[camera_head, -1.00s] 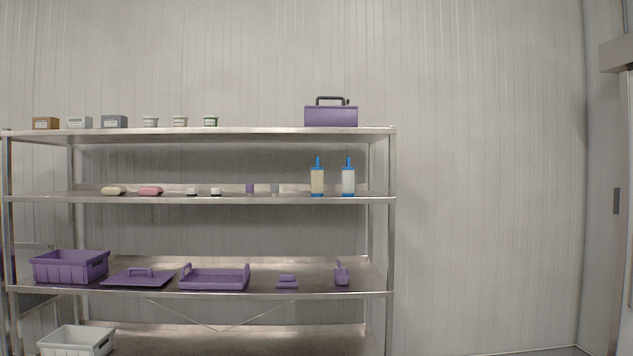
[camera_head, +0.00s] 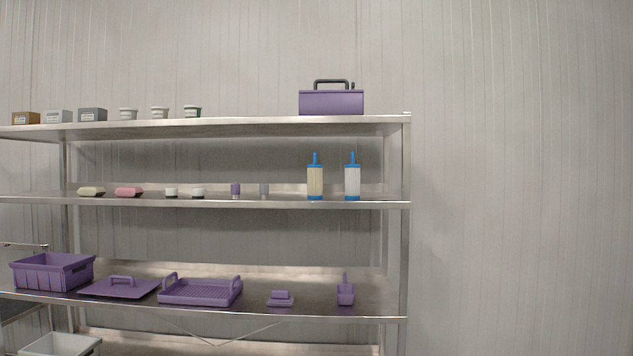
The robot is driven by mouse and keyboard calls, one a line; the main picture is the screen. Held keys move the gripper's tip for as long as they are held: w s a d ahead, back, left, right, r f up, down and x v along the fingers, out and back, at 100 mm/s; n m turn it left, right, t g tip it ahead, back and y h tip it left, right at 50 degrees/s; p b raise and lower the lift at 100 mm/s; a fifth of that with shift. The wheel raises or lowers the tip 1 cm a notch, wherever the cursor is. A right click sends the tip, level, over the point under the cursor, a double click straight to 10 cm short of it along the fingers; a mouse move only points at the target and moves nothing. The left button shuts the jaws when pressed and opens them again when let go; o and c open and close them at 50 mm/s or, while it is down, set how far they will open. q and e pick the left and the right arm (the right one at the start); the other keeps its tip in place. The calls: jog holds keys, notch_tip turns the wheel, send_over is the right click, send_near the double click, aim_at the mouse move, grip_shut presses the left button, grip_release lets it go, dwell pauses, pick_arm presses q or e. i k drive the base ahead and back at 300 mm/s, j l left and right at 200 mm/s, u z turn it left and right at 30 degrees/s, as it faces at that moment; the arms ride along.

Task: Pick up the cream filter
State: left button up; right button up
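The cream filter (camera_head: 315,182) is an upright cylinder with a cream body, a blue base and a blue tip on top. It stands on the second shelf from the top, toward the right end of the rack. A similar filter with a white body (camera_head: 352,182) stands just to its right, with a small gap between them. Neither of my grippers shows in the head view.
The metal rack (camera_head: 260,205) ends at a right post (camera_head: 405,240). Small purple and grey cylinders stand left of the filters. A purple toolbox (camera_head: 331,102) sits on the top shelf. Purple trays, including a handled one (camera_head: 200,292), lie on the shelf below.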

aim_at(315, 171)
jog(key=i+l+u, duration=0.1)
jog(key=i+l, duration=0.5)
jog(key=l, duration=0.15)
jog(key=i+l+u, duration=0.15)
jog(key=i+l, duration=0.15)
jog(key=i+l+u, duration=0.1)
jog(key=i+l, duration=0.15)
jog(key=l, duration=0.25)
jog(key=i+l, duration=0.25)
jog(key=l, duration=0.2)
jog(key=j+u, duration=0.05)
